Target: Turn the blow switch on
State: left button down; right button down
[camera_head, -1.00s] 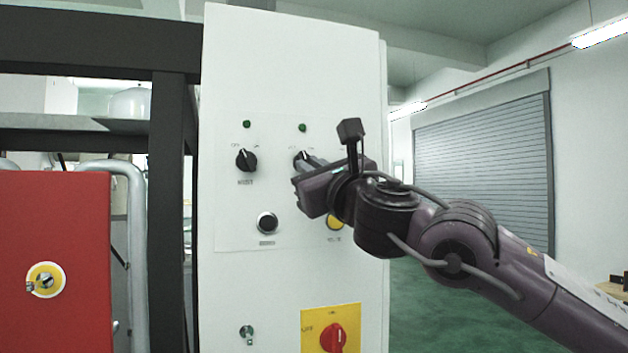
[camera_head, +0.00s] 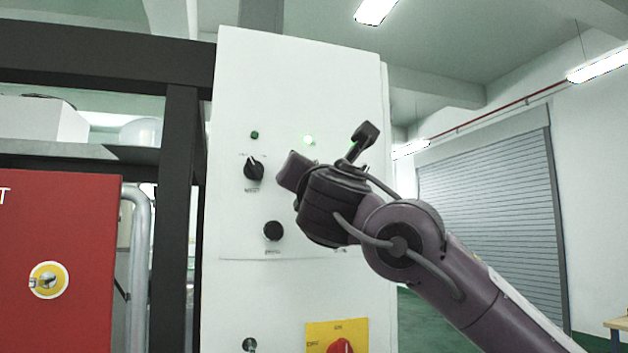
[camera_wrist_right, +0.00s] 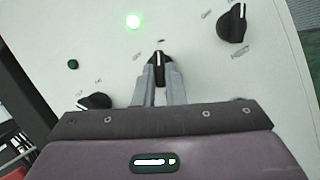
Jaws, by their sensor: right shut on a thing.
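The white control panel (camera_head: 235,215) fills the middle of the head view. My right gripper (camera_wrist_right: 159,80) is shut on a black rotary switch (camera_wrist_right: 159,60) with a white pointer line. In the head view my right gripper and wrist (camera_head: 290,170) hide this switch. The green lamp (camera_head: 308,140) above it is lit, and it also glows in the right wrist view (camera_wrist_right: 134,21). I cannot read the switch's label. My left gripper is not in view.
Another black switch (camera_head: 254,168) sits to the left, under an unlit lamp (camera_head: 254,135). A third black knob (camera_wrist_right: 232,23) shows in the wrist view. A red cabinet (camera_head: 75,230) and dark frame (camera_head: 178,215) stand left.

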jog(key=shift+s+d+r+m+h, duration=0.15)
jog(key=shift+r+m+h, duration=0.25)
jog(key=shift+m, duration=0.4)
jog(key=c, duration=1.7)
grip_release()
jog(key=shift+f, duration=0.1)
jog(key=shift+o, duration=1)
jog(key=shift+w+f, duration=0.15)
jog(key=shift+w, duration=0.1)
jog(key=b+v, duration=0.3)
jog(key=v, duration=0.4)
jog(key=shift+s+b, duration=0.4)
jog(key=shift+f, duration=0.2)
